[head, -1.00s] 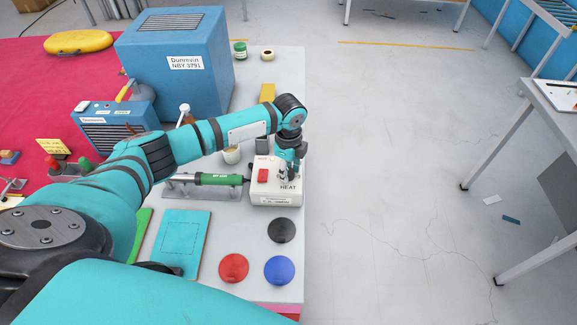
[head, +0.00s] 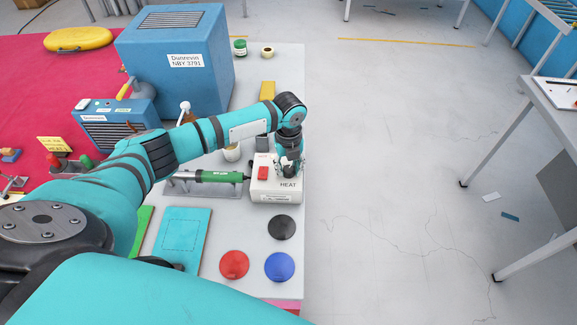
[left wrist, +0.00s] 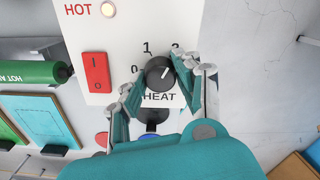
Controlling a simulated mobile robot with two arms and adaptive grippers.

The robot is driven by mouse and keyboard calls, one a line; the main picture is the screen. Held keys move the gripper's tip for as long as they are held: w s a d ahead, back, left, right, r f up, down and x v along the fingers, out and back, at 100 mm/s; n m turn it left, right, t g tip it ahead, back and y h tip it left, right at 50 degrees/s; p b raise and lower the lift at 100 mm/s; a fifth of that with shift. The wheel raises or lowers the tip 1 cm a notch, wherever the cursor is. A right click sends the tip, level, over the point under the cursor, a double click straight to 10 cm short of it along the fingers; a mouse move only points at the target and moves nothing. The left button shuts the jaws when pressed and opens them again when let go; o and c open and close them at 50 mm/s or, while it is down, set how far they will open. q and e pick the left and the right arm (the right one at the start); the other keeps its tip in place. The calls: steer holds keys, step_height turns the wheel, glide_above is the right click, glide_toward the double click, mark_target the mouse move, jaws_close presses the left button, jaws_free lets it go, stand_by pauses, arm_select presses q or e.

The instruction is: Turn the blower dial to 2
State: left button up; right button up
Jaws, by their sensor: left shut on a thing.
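The white blower control box (head: 262,190) stands near the table's right edge, marked HEAT. In the left wrist view its black dial (left wrist: 158,72) sits between the figures 0 and 1 and a partly covered 2. The dial's white mark slants up and right, roughly towards the 2. My left gripper (head: 289,167) reaches down onto the box from above; in the wrist view its fingers (left wrist: 160,80) are closed around the dial. In the head view the gripper hides the dial. My right gripper is not in view.
The box also has a red rocker switch (left wrist: 96,74) and a lit HOT lamp (left wrist: 108,9). The green hot-air tool (head: 218,176) lies just left of the box. Black (head: 282,227), red (head: 234,264) and blue (head: 280,267) discs lie in front. Open floor lies right.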

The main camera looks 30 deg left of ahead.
mark_target(288, 169)
arm_select(q)
steer(key=shift+m, duration=0.4)
steer(key=o, duration=1.1)
steer(key=shift+o, duration=0.2)
steer(key=shift+r, duration=0.1)
step_height(288, 169, up, 12)
